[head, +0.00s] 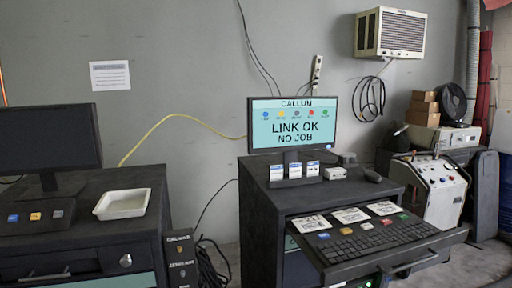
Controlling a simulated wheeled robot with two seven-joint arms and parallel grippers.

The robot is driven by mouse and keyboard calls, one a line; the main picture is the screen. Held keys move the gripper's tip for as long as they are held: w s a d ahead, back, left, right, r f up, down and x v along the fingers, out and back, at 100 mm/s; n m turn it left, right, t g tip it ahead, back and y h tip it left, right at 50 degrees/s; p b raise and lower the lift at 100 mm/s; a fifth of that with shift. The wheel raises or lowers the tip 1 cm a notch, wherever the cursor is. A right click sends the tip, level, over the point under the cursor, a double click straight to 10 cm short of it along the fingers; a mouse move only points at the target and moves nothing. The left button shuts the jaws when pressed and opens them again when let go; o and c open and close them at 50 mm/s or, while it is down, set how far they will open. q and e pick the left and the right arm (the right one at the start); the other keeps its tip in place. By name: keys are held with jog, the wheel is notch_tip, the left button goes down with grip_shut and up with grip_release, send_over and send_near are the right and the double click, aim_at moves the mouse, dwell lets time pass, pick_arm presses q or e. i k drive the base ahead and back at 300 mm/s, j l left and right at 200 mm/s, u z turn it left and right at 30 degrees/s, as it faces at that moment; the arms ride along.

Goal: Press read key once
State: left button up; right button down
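A monitor (292,125) on the right-hand dark cabinet shows "CALLUM", a row of small coloured icons, and "LINK OK NO JOB". Below it, a pulled-out tray (440,240) holds a black keyboard (375,240). Behind the keyboard is a row of coloured keys: a blue key (323,236), a yellow key (346,231), a dark grey key (366,226), a red key (387,221) and a green key (404,216). Their labels are too small to read, so I cannot tell which is the read key. Neither of my grippers is in view.
White cards (350,215) lie behind the keys. Small blue-and-white boxes (307,170) stand under the monitor. The left cabinet carries a dark monitor (45,138), a white tray (122,204) and a few coloured keys (35,216). A white machine (440,190) stands at right.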

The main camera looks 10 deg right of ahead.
aim_at(347, 230)
jog(key=l+z, duration=0.15)
jog(key=z, duration=1.2)
